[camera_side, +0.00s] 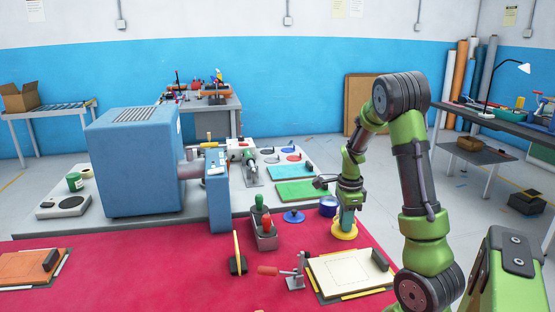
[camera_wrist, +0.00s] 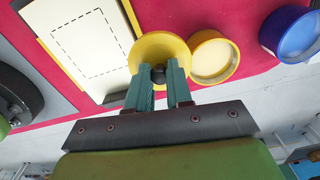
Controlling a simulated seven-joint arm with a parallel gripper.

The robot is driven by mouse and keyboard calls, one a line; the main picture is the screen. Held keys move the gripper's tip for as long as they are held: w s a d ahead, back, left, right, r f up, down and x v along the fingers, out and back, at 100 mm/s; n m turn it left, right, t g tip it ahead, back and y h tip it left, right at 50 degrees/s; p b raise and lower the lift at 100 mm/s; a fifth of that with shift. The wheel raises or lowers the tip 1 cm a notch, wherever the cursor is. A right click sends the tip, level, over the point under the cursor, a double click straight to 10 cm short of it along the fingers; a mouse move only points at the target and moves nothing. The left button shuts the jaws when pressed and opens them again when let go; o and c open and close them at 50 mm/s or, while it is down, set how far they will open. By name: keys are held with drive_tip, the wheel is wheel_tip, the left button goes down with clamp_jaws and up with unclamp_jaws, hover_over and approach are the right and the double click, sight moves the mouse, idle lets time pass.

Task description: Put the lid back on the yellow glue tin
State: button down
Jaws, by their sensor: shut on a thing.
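My gripper (camera_wrist: 165,75) is shut on the black knob (camera_wrist: 163,75) of the yellow lid (camera_wrist: 150,50). The open yellow glue tin (camera_wrist: 212,56), with cream-coloured glue inside, is just right of the lid in the wrist view. Their rims are very close there, and I cannot tell whether they touch. In the side view my gripper (camera_side: 346,219) points down at the yellow lid (camera_side: 343,233), low over the red mat's back right. The tin cannot be made out separately there. The lid's height above the mat is unclear.
A blue tin (camera_side: 328,206) stands close behind my gripper; it is right of the yellow tin in the wrist view (camera_wrist: 291,34). A blue lid (camera_side: 293,216) lies to the left. A cream panel with a dashed outline (camera_side: 347,273), a toggle clamp (camera_side: 294,272) and a bottle holder (camera_side: 264,237) are nearby.

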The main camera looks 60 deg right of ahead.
drive_tip(key=w+d+r+n, duration=0.2)
drive_tip(key=d+r, duration=0.3)
drive_tip(key=d, duration=0.2)
drive_tip(key=shift+w+f, duration=0.15)
drive_tip(key=shift+f, duration=1.45)
drive_tip(key=shift+w+f, duration=0.1)
drive_tip(key=shift+f, duration=1.5)
drive_tip(key=shift+f, duration=0.15)
drive_tip(key=shift+c, duration=2.3)
unclamp_jaws()
wheel_tip(320, 180, up, 7)
